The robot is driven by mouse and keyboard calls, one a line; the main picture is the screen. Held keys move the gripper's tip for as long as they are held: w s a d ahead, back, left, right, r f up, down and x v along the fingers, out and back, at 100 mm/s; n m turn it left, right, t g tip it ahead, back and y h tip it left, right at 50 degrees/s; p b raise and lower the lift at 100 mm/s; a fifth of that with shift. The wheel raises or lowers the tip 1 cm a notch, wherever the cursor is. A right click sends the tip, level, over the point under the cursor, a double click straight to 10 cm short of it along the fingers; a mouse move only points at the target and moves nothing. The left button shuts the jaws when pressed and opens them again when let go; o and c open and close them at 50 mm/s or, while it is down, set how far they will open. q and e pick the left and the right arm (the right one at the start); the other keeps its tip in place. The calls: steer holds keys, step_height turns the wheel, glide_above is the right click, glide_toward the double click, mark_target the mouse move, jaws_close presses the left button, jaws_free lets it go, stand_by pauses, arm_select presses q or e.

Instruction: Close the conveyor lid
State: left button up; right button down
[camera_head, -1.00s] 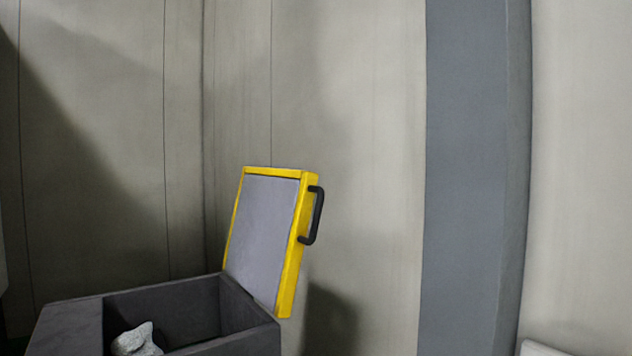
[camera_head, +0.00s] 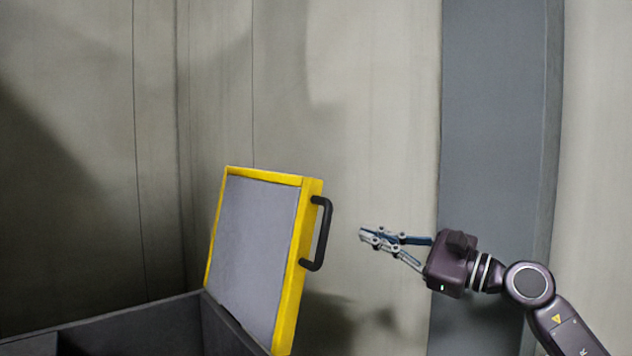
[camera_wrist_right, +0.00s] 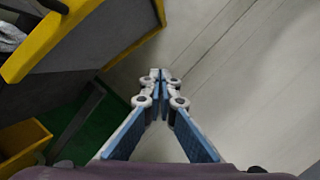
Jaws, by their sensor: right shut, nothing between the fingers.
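The conveyor lid (camera_head: 258,240) stands raised and tilted open on the dark conveyor box (camera_head: 120,325). It has a yellow frame, a grey inner panel and a black handle (camera_head: 322,234) on its right side. My right gripper (camera_head: 366,237) is to the right of the handle, apart from it, shut and empty, pointing left. In the right wrist view its fingertips (camera_wrist_right: 160,75) meet, and the lid's yellow edge (camera_wrist_right: 50,42) shows at upper left. My left gripper is not in view.
Pale panelled walls (camera_head: 370,120) and a grey pillar (camera_head: 495,120) stand behind. In the right wrist view a yellow container (camera_wrist_right: 22,145) is at lower left, beside a green floor patch (camera_wrist_right: 75,130). Clear space lies between my right gripper and the handle.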

mark_target(316, 186)
steer(key=s+r+n+h, duration=0.1)
steer(key=s+r+n, duration=0.4)
steer(key=r+n, duration=0.25)
steer(key=shift+m, duration=0.25)
steer(key=w+a+p, duration=0.1)
steer(key=a+p, duration=0.1)
steer(key=a, duration=0.1)
steer(key=w+a+r+p, duration=0.1)
steer(key=w+a+p, duration=0.1)
steer(key=a, duration=0.1)
steer(key=w+a+r+p, duration=0.1)
steer(key=w+a+p, duration=0.1)
steer(key=a+p, duration=0.1)
steer(key=shift+a, duration=0.5)
steer(key=shift+s+a+r, duration=0.1)
steer(key=shift+s+a, duration=0.25)
steer(key=shift+s, duration=0.1)
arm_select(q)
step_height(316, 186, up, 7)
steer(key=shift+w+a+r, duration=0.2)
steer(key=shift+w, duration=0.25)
arm_select(e)
steer(key=shift+w, duration=0.1)
